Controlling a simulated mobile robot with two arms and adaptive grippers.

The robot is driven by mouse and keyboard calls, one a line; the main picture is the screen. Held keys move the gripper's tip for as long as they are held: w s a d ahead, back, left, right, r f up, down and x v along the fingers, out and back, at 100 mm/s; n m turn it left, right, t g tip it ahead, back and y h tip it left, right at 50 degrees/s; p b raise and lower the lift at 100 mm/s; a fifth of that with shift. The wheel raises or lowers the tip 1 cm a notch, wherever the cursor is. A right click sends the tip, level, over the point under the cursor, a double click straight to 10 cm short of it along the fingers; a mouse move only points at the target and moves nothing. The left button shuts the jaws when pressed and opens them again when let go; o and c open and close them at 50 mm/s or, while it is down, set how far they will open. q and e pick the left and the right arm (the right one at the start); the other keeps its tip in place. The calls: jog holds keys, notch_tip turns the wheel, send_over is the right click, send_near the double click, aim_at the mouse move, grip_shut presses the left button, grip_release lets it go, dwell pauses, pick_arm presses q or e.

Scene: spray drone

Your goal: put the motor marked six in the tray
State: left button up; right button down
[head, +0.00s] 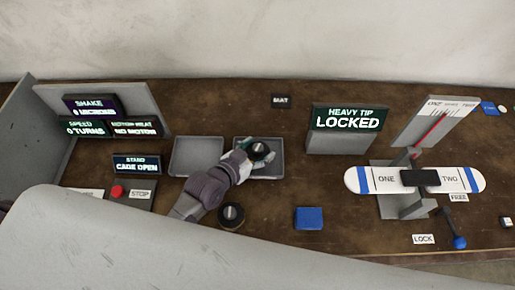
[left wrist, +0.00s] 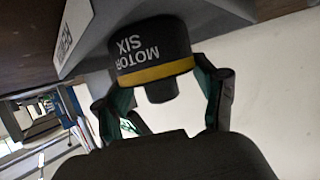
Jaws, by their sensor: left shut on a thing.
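The motor marked six (left wrist: 150,50) is a black cylinder with a yellow band and white lettering. My left gripper (head: 256,154) is shut on it, with one finger on each side in the left wrist view (left wrist: 160,88). In the head view the motor (head: 260,149) is over the right-hand grey tray (head: 277,171). I cannot tell whether it touches the tray floor. The left-hand grey tray (head: 197,157) is empty. My right gripper is not in view.
Another dark motor (head: 232,216) stands on the brown table in front of the trays. A blue block (head: 309,218) lies to its right. A balance beam (head: 420,179) and a "LOCKED" display (head: 347,119) stand at right. A "CAGE OPEN" sign (head: 137,165) stands at left.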

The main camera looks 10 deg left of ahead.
pick_arm(q)
jog(key=o, duration=1.3)
jog(key=shift+f, duration=0.15)
jog(key=o, duration=0.3)
jog(key=shift+o, duration=0.3)
jog(key=shift+r, duration=0.25)
jog(key=b+v, duration=0.1)
jog(key=v, duration=0.9)
jog(key=shift+s+a, duration=0.1)
jog(key=shift+s, duration=0.3)
jog(key=shift+s+a+r, duration=0.25)
jog(key=shift+s+r, duration=0.1)
jog(key=shift+s, duration=0.15)
